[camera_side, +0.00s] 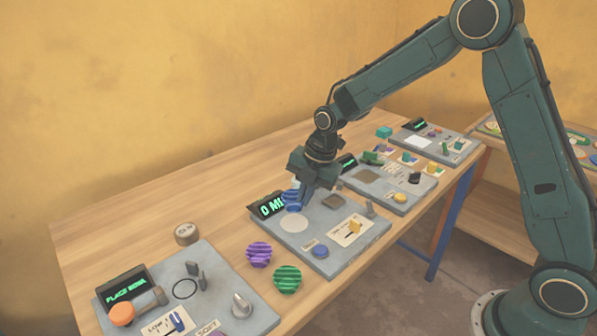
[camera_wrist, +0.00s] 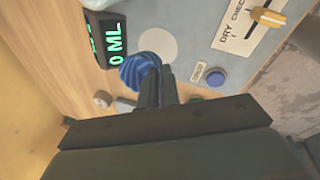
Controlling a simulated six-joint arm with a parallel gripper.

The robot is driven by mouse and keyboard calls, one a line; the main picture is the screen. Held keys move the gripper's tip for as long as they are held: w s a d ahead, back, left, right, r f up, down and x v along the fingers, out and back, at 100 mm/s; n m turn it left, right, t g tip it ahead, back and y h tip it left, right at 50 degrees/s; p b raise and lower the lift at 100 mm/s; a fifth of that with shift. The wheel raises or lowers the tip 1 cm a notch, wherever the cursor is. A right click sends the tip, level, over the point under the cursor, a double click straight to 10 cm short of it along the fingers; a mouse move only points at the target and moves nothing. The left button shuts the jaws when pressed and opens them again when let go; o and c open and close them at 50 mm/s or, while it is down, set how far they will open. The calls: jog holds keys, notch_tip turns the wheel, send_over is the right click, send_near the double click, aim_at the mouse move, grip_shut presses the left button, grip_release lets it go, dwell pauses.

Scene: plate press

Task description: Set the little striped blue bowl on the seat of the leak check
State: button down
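The little striped blue bowl (camera_side: 292,200) is at the fingertips of my gripper (camera_side: 309,196), over the grey station with the "0 ML" display (camera_side: 270,206). In the wrist view the bowl (camera_wrist: 146,69) sits at the ends of my fingers (camera_wrist: 160,80), which are close together and appear shut on its edge. A pale round disc (camera_side: 294,224) lies on this station's plate, just below the bowl in the side view; it also shows in the wrist view (camera_wrist: 158,44). The exact gap between bowl and plate is unclear. No label reading "leak check" is legible.
A purple striped bowl (camera_side: 259,254) and a green striped bowl (camera_side: 287,279) stand on the wood in front. A "place bowl" station (camera_side: 235,318) is at front left. A blue button (camera_side: 320,251) and a yellow-handled "dry check" slider (camera_side: 354,227) share the "0 ML" plate. More stations stand behind.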

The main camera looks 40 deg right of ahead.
aim_at(300, 225)
jog(key=shift+s+d+x, duration=0.1)
jog(key=shift+s+x, duration=0.1)
jog(key=shift+x, duration=0.7)
jog(key=shift+s+d+x, duration=0.1)
jog(key=shift+s+x, duration=0.1)
jog(key=shift+x, duration=0.75)
jog(key=shift+f, duration=0.7)
dwell(0.4)
jog(key=c, duration=1.6)
grip_release()
jog(key=shift+o, duration=0.2)
jog(key=shift+r, duration=0.1)
jog(key=v, duration=1.3)
jog(key=shift+r, duration=0.3)
jog(key=shift+s+d+r, duration=0.1)
jog(key=shift+s+d, duration=0.05)
jog(key=shift+s, duration=0.05)
